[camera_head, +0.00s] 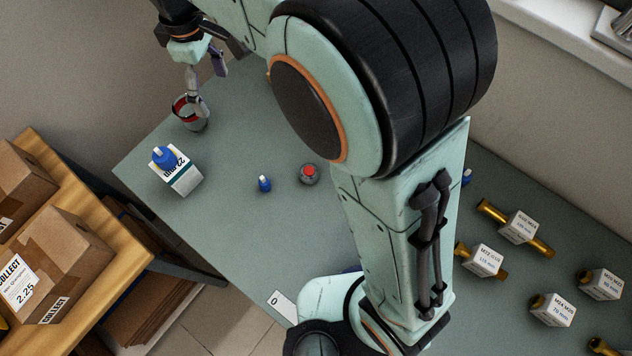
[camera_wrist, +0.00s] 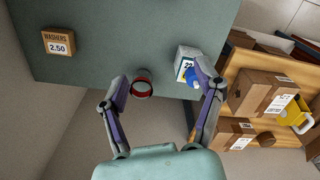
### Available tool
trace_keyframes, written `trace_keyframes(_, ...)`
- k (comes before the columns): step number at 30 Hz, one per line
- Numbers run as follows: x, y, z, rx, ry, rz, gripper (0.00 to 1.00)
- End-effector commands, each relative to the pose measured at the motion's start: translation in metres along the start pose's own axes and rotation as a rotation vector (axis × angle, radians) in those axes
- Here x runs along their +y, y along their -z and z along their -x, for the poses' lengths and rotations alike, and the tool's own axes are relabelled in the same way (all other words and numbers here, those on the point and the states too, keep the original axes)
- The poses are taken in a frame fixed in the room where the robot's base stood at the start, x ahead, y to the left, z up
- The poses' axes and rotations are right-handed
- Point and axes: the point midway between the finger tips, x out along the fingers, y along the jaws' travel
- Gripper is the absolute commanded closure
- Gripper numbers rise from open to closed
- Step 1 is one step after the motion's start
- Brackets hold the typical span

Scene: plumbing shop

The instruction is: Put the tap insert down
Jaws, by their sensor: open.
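No piece is clearly marked as the tap insert. Likely candidates are the small blue-topped pieces: one blue piece (camera_head: 163,157) is on a white box (camera_head: 182,180), and another (camera_head: 264,183) stands on the bench. In the wrist view the blue piece (camera_wrist: 192,77) and the box (camera_wrist: 187,53) are near the right finger.
A red-topped grey piece (camera_head: 309,174) stands mid-bench. Labelled brass fittings (camera_head: 519,227) lie at right. A washers box (camera_wrist: 59,42) sits on the bench. Cardboard boxes (camera_head: 60,262) rest on a wooden shelf beside the bench.

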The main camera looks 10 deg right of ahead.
Motion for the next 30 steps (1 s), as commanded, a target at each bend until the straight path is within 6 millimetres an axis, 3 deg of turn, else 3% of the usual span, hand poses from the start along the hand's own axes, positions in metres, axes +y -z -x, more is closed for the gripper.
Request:
trace_keyframes(1,-0.001,-0.047,0.011,0.008,0.001,-0.158,0.32)
trace_keyframes(3,-0.013,-0.103,0.016,0.015,0.007,-0.371,0.32)
trace_keyframes(6,-0.044,-0.166,0.009,0.024,0.018,-0.648,0.32)
trace_keyframes(10,-0.085,-0.216,-0.010,0.031,0.031,-0.921,0.32)
trace_keyframes(16,-0.116,-0.240,-0.030,0.035,0.042,-1.106,0.32)
trace_keyframes(30,-0.117,-0.241,-0.032,0.033,0.044,-1.114,0.32)
